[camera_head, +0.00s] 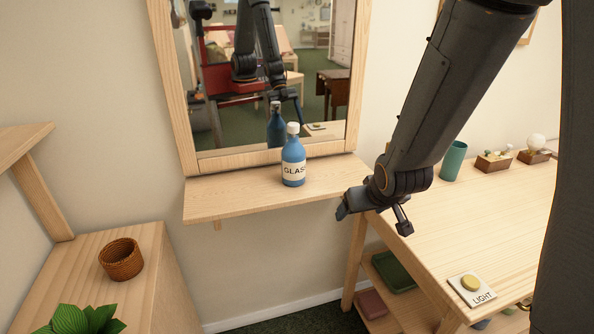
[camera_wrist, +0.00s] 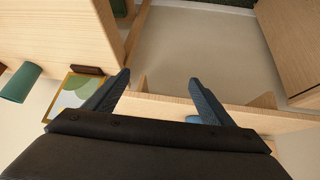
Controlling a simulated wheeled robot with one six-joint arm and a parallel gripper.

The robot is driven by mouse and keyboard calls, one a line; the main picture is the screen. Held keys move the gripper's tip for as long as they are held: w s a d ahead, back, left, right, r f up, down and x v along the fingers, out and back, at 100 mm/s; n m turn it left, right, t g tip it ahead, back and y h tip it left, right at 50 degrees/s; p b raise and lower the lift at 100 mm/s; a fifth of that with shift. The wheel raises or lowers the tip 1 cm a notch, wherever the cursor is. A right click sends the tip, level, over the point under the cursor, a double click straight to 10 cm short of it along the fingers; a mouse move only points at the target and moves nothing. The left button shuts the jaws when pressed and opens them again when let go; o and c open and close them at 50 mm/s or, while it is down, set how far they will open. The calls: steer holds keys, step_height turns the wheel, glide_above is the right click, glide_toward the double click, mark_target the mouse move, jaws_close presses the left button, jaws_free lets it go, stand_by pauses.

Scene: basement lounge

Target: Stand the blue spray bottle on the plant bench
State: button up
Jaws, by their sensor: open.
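The blue spray bottle (camera_head: 293,167) stands upright on a small wooden shelf under the mirror. It has a white cap and a label that reads "GLAS". A bit of blue (camera_wrist: 194,119) shows by the right finger in the wrist view, probably the bottle, mostly hidden. My gripper (camera_head: 374,221) is open and empty, to the right of the bottle and apart from it, near the shelf's right end. Its two spread fingers also show in the wrist view (camera_wrist: 160,80). The wooden bench with the plant (camera_head: 148,265) is at the lower left.
A woven basket (camera_head: 121,259) and a green plant (camera_head: 84,319) stand on the bench; wood is bare beside them. The mirror (camera_head: 303,80) rises behind the shelf (camera_head: 225,198). A table (camera_head: 480,215) at right holds a green cup (camera_head: 453,161) and a light switch (camera_head: 471,288).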

mark_target(300, 165)
steer(key=w+a+r+n+t+y, duration=0.1)
steer(key=w+a+t+y, duration=0.1)
steer(key=w+a, duration=0.2)
steer(key=w+a+r+n+t+y, duration=0.1)
steer(key=w+a+t+y, duration=0.2)
steer(key=w+a+r+n+t+y, duration=0.1)
steer(key=w+a+t+y, duration=0.1)
steer(key=w+a, duration=0.2)
steer(key=shift+w+a+r+n+y, duration=0.25)
steer(key=shift+w+a+n+y, duration=0.05)
steer(key=shift+a+r+t+y, duration=0.45)
steer(key=shift+a+t+y, duration=0.05)
steer(key=shift+a, duration=0.05)
steer(key=shift+w+a+r, duration=0.1)
steer(key=shift+a, duration=0.05)
steer(key=p+x, duration=0.3)
steer(key=x, duration=0.3)
steer(key=shift+w+a+r, duration=0.1)
steer(key=shift+w+a, duration=0.25)
steer(key=shift+w, duration=0.2)
